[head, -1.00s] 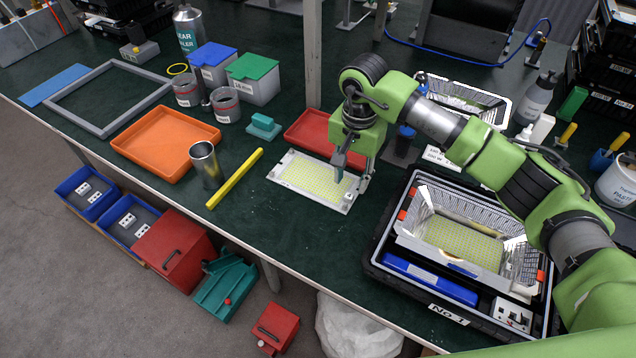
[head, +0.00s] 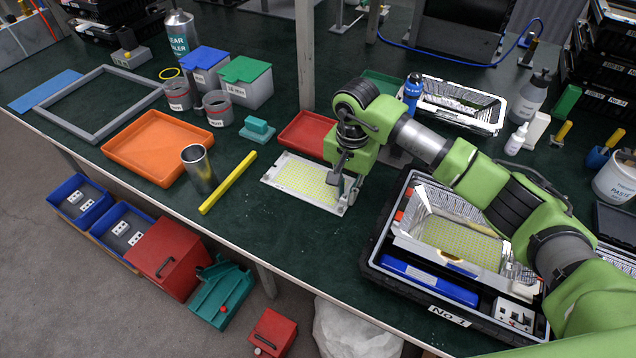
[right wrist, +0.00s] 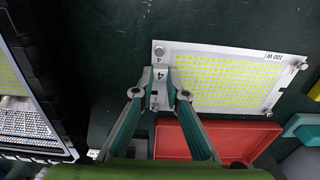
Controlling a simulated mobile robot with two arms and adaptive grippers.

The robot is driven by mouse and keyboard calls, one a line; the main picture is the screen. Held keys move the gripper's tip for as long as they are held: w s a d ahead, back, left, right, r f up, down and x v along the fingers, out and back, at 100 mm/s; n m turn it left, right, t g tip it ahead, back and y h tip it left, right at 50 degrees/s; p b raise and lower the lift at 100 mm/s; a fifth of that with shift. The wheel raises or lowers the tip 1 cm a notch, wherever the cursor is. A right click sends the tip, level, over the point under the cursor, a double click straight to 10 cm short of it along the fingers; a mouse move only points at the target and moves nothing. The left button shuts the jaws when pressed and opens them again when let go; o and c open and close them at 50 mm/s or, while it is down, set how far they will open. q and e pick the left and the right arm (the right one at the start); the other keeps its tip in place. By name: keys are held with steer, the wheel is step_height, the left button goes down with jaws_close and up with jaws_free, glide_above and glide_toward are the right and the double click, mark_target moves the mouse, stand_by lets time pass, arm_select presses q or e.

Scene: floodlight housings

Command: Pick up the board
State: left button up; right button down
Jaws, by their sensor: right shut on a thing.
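The board (head: 300,182) is a flat white plate covered with yellow dots, lying on the dark green table in the middle of the head view. In the right wrist view the board (right wrist: 218,82) shows a "100 W" label and screw-like posts at its corners. My right gripper (head: 341,180) is at the board's right end in the head view. In the right wrist view its fingers (right wrist: 161,88) are closed around a small grey piece marked "4" at the board's edge. I cannot tell any gap between board and table. My left gripper is not in view.
A red tray (head: 301,124) lies just behind the board. A black case (head: 375,240) with a reflector housing (head: 408,218) stands close on the right.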

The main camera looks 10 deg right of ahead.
steer(key=shift+r, duration=0.15)
steer(key=shift+r, duration=0.25)
steer(key=r+p, duration=0.2)
steer(key=r, duration=0.1)
steer(key=shift+s+r+p, duration=0.2)
steer(key=shift+r+p, duration=0.1)
steer(key=shift+p, duration=0.05)
steer(key=s+d+r+p, duration=0.1)
steer(key=s+r, duration=0.2)
steer(key=s, duration=0.1)
steer(key=s+d+r+p, duration=0.1)
steer(key=s+r+p, duration=0.1)
steer(key=s, duration=0.2)
steer(key=s+d+r+p, duration=0.1)
steer(key=s+r+p, duration=0.1)
steer(key=s, duration=0.3)
steer(key=shift+r, duration=0.8)
steer(key=shift+r+p, duration=0.35)
steer(key=shift+r, duration=0.1)
step_height(320, 180, up, 7)
steer(key=p, duration=0.2)
steer(key=shift+f, duration=0.15)
steer(key=shift+s, duration=0.1)
